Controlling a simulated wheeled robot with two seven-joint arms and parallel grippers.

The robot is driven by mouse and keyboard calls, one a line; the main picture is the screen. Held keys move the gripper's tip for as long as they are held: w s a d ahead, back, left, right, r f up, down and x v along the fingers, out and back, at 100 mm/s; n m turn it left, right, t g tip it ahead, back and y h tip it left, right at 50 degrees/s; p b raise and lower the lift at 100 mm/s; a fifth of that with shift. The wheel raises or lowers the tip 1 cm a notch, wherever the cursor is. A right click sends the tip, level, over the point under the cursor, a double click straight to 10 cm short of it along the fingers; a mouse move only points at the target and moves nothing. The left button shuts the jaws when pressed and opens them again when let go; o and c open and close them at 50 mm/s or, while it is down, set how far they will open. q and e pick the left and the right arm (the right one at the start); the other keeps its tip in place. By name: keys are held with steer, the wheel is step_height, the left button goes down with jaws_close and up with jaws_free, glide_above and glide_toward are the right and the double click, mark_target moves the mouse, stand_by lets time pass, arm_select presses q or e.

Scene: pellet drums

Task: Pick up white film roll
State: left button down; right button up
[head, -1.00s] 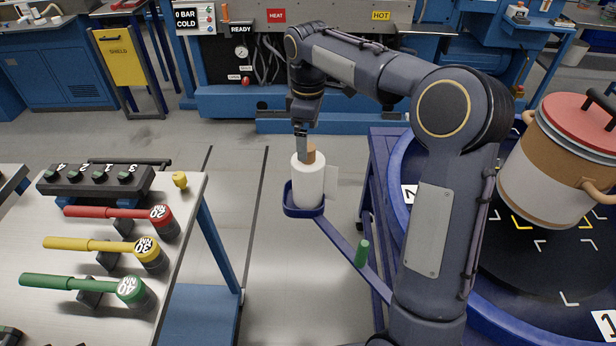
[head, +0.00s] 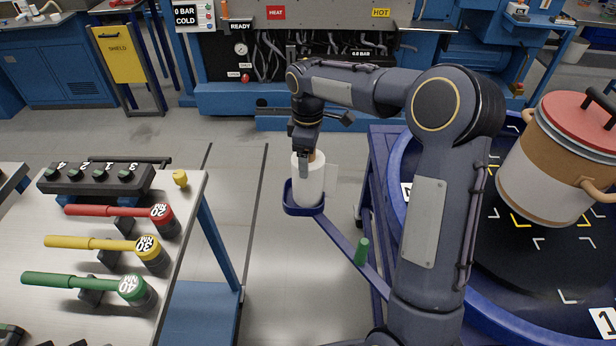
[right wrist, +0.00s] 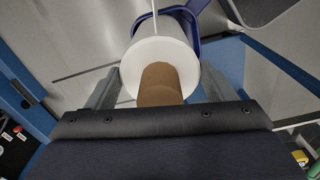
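The white film roll (head: 309,186) stands upright in a blue holder (head: 303,211) on an arm of the blue cart, with its brown core (head: 318,157) sticking out at the top. My right gripper (head: 303,172) is above the roll, its fingers reaching down beside the core. In the right wrist view the fingers of the right gripper (right wrist: 162,72) are apart, one on each side of the brown core (right wrist: 163,84) and white roll (right wrist: 160,55), with gaps visible. The holder is partly hidden behind the roll. My left gripper is not in view.
A workbench with red, yellow and green torque wrenches (head: 105,242) stands at the left. A green peg (head: 362,252) stands on the holder's arm. A lidded pot (head: 545,165) sits on the blue turntable at the right. Open floor lies between bench and cart.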

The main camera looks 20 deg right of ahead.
steer(key=shift+r, duration=0.1)
steer(key=c, duration=1.4)
